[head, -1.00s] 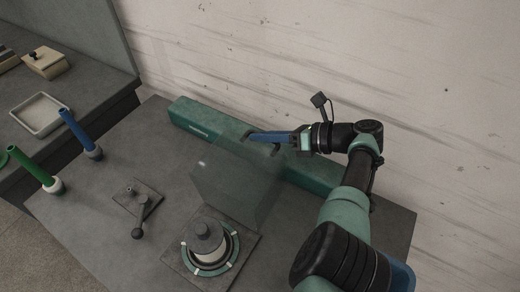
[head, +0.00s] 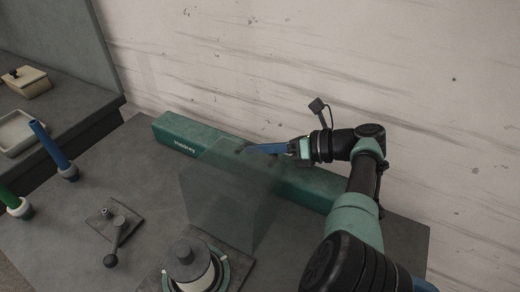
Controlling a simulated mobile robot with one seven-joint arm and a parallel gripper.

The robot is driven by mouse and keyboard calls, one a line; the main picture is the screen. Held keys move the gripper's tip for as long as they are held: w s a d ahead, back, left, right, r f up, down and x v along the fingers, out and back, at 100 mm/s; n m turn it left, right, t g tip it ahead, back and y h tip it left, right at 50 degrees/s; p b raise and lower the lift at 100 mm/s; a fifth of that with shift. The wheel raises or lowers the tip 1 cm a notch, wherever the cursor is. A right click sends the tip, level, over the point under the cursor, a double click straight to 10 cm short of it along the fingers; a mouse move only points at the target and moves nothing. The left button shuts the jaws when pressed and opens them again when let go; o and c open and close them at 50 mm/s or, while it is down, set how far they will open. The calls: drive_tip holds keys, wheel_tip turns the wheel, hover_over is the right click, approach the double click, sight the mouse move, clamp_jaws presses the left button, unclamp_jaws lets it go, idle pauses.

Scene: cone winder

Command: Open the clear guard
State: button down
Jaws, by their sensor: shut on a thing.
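The clear guard (head: 225,199) is a see-through panel in the head view, standing raised beside the green beam and behind the round spindle unit. My gripper (head: 246,150) is at the guard's upper edge, reaching in from the right with its blue fingers. It is shut on the guard's edge; the exact contact is small and hard to make out. The spindle unit (head: 188,262) has a grey cap and a pale body on a square plate, in front of the guard and partly cut off by the frame's bottom.
The green beam (head: 180,134) runs along the back of the table by the wall. A lever on a plate (head: 116,226) stands to the left. A blue peg (head: 50,146) and green peg (head: 10,200) stand at the far left. A tray (head: 16,134) and lidded box (head: 27,82) sit on the side bench.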

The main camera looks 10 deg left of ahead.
drive_tip(key=shift+f, duration=0.1)
drive_tip(key=c, duration=1.2)
unclamp_jaws()
drive_tip(key=shift+o, duration=0.2)
drive_tip(key=b+v, duration=0.1)
drive_tip(key=v, duration=0.2)
drive_tip(key=b+v, duration=0.2)
drive_tip(key=v, duration=0.2)
drive_tip(key=b+v, duration=0.2)
drive_tip(key=v, duration=0.2)
drive_tip(key=shift+f, duration=0.25)
drive_tip(key=shift+r+b+v, duration=0.25)
drive_tip(key=shift+b+v, duration=0.8)
drive_tip(key=shift+b, duration=0.4)
drive_tip(key=shift+r, duration=0.1)
